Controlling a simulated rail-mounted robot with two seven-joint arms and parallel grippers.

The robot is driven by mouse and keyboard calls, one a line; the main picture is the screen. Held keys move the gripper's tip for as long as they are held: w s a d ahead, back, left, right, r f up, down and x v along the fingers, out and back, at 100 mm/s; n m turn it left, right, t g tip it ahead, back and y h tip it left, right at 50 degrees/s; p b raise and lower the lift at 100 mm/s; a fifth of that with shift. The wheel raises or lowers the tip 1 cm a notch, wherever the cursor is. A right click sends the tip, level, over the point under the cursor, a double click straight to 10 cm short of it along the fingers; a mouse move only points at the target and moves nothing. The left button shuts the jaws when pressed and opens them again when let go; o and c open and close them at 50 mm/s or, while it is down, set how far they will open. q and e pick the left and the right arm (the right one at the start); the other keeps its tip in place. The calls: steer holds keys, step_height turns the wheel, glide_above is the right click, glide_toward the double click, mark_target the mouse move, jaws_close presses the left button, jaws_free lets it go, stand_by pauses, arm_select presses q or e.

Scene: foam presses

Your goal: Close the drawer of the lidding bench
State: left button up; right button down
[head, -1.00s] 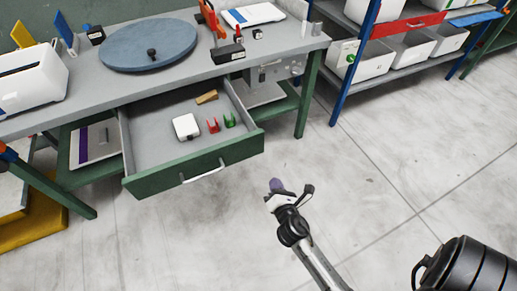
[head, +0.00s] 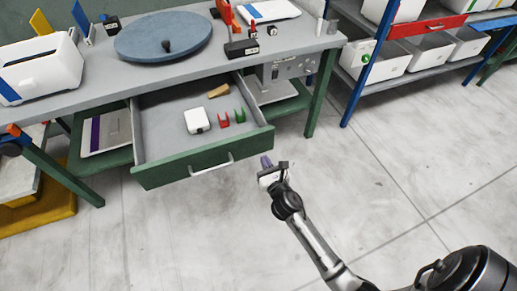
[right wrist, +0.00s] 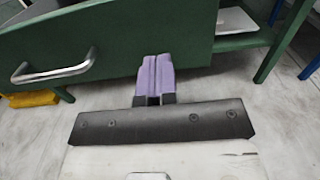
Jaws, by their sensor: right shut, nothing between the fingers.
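The green-fronted drawer (head: 203,160) of the lidding bench (head: 90,97) stands pulled out. Its silver bar handle (head: 212,165) is on the front, and it also shows at the left in the right wrist view (right wrist: 53,71). My right gripper (head: 266,162) is just in front of the drawer's right end, to the right of the handle and apart from it. In the right wrist view its purple fingers (right wrist: 154,80) are together and empty, pointing toward the green front. My left gripper is not in view.
In the drawer lie a white box (head: 197,120), a red clip (head: 223,120), a green clip (head: 240,115) and a tan wedge (head: 218,91). A blue turntable (head: 163,37) is on the bench top. A bin shelf (head: 400,49) stands right. Floor in front is clear.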

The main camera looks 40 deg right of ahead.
mark_target(256, 143)
steer(key=b+x, duration=0.1)
steer(key=x, duration=0.4)
steer(key=shift+w+d+f, duration=0.1)
steer(key=shift+w, duration=0.1)
steer(key=shift+w+d, duration=0.1)
steer(key=shift+w, duration=0.2)
